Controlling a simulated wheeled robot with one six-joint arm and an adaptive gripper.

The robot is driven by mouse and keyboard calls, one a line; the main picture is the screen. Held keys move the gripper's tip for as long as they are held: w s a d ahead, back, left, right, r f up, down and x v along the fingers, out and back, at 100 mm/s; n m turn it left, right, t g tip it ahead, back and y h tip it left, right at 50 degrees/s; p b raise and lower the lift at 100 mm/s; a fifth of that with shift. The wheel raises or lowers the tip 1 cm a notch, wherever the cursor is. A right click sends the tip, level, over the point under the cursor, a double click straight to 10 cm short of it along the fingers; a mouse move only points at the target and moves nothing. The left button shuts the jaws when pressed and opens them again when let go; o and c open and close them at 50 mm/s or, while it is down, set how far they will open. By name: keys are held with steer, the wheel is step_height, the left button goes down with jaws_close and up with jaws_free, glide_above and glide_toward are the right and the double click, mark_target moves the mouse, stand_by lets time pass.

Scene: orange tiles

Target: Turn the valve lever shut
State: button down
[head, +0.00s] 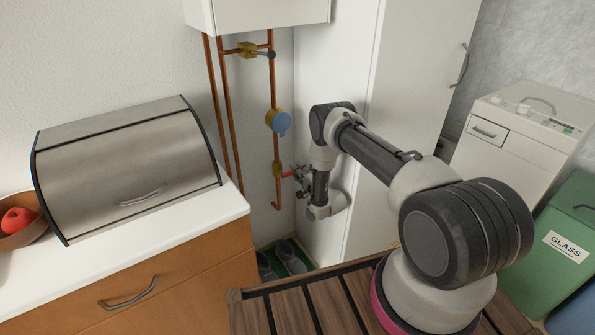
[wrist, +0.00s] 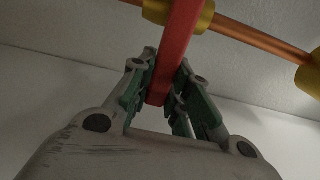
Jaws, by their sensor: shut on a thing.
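The red valve lever (wrist: 177,50) runs from the brass valve body (wrist: 183,12) down between my gripper's fingers in the wrist view. My gripper (wrist: 163,88) is shut on the lever near its free end, with green pads on both sides. In the head view the lever (head: 288,174) is a small red piece beside the lower brass valve (head: 277,169) on the copper pipe, pointing right toward my gripper (head: 298,175). The lever's exact angle to the pipe is hard to tell in the head view.
A white cabinet (head: 335,60) stands close behind my arm. A steel bread box (head: 130,165) rests on the counter at left. Shoes (head: 292,257) lie on the floor below.

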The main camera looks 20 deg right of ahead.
steer(key=c, duration=1.3)
jaws_free()
steer(key=v, duration=1.2)
steer(key=shift+s, duration=0.1)
